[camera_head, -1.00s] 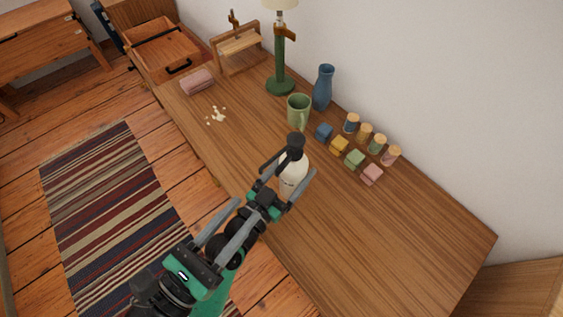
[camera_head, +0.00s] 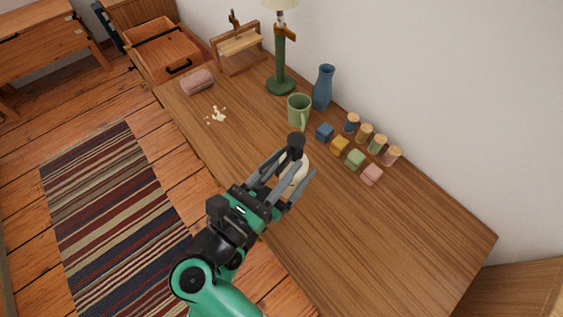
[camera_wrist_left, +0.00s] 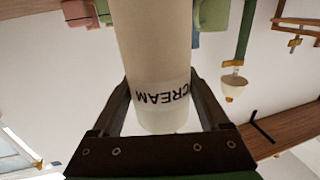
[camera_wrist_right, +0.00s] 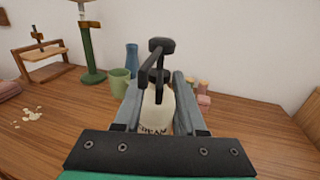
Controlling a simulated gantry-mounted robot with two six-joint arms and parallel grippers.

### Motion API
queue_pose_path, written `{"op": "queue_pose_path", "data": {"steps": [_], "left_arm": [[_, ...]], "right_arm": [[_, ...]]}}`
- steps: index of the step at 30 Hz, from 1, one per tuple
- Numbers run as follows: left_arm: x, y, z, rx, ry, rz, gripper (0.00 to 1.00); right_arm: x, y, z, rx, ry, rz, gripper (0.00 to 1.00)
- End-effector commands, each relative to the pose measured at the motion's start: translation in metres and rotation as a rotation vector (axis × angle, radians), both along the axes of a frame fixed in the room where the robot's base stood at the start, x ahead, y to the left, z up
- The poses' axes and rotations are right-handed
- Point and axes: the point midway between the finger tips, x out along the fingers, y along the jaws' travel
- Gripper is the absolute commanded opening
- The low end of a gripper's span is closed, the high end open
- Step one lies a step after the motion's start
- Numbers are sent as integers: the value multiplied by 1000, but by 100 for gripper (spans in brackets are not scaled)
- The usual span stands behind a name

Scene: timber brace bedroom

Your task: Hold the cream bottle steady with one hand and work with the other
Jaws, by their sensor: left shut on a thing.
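The cream bottle (camera_head: 300,167) stands upright on the wooden desk, white with a black pump head (camera_head: 295,141). It fills the middle of the left wrist view (camera_wrist_left: 155,60), where its CREAM lettering appears upside down. My left gripper (camera_wrist_left: 165,105) is shut on the bottle's body; in the head view it is mostly hidden under my right arm. My right gripper (camera_head: 293,170) is open, its fingers spread near the top of the bottle. In the right wrist view, the pump head (camera_wrist_right: 161,47) and bottle (camera_wrist_right: 156,112) show between those fingers. Contact there cannot be told.
A green mug (camera_head: 298,108) and blue vase (camera_head: 323,88) stand behind the bottle. Coloured blocks (camera_head: 340,145) and cork-topped jars (camera_head: 364,133) sit to its right. A lamp (camera_head: 281,65), pink cloth (camera_head: 197,82) and pale crumbs (camera_head: 216,115) lie farther left. The desk's front right (camera_head: 380,250) is clear.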

Motion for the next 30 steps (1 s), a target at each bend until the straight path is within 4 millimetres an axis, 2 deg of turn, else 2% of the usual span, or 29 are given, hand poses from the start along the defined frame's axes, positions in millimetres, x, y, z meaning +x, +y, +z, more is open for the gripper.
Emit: {"op": "queue_pose_path", "data": {"steps": [5, 8, 12, 30], "left_arm": [[0, 0, 0, 1, 1, 0, 4], [0, 0, 0, 1, 1, 0, 4], [0, 0, 0, 1, 1, 0, 4], [0, 0, -1, 1, 1, 0, 4]], "right_arm": [[0, 0, 0, 0, 0, 0, 40], [0, 0, 0, 0, 0, 0, 26], [0, 0, 0, 0, 0, 0, 0], [0, -4, -3, 2, 5, 51, 0]]}}
